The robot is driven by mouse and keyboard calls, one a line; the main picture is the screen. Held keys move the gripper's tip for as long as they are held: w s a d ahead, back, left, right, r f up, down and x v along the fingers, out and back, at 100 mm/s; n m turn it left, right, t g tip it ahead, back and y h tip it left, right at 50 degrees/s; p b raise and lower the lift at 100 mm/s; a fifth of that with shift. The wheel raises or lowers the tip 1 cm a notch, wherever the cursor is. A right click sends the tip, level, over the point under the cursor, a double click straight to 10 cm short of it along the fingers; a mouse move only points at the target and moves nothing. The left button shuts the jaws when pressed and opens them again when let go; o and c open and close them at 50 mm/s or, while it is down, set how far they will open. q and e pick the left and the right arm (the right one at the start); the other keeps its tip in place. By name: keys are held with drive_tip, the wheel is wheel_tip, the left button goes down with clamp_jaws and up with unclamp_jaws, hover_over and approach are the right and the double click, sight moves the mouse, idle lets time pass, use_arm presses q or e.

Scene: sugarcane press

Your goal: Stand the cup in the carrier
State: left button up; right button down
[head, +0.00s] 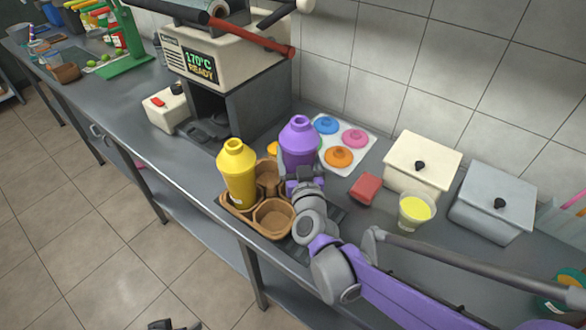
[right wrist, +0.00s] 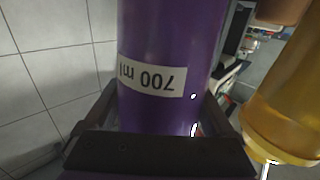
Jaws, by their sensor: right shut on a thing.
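The purple cup (head: 299,143), with a domed lid, is upright in my right gripper (head: 302,180), which is shut on its side. In the right wrist view the purple cup (right wrist: 165,60) fills the middle between the fingers and shows a "700 ml" label. The brown carrier (head: 238,222) stands near the counter's front edge. A yellow cup (head: 238,175) stands in its left part. Its front compartment and the one behind the yellow cup look empty. The purple cup is at the carrier's back right; its base is hidden. A dark piece at the bottom edge may be my left gripper (head: 175,325).
The press (head: 225,60) stands behind at left. A tray of coloured lids (head: 345,150), a red block (head: 366,187), a white box (head: 422,165), a glass of yellow liquid (head: 415,211) and a grey box (head: 497,203) are to the right.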

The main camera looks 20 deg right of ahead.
drive_tip(key=shift+w+f+b, duration=0.1)
drive_tip(key=shift+f+b, duration=0.4)
drive_tip(key=shift+f, duration=1.6)
drive_tip(key=shift+f, duration=0.15)
unclamp_jaws()
drive_tip(key=shift+r, duration=0.3)
drive_tip(key=s+a, duration=0.1)
drive_tip(key=s, duration=1.1)
drive_tip(key=shift+a+f+p, duration=0.15)
drive_tip(key=shift+p, duration=0.15)
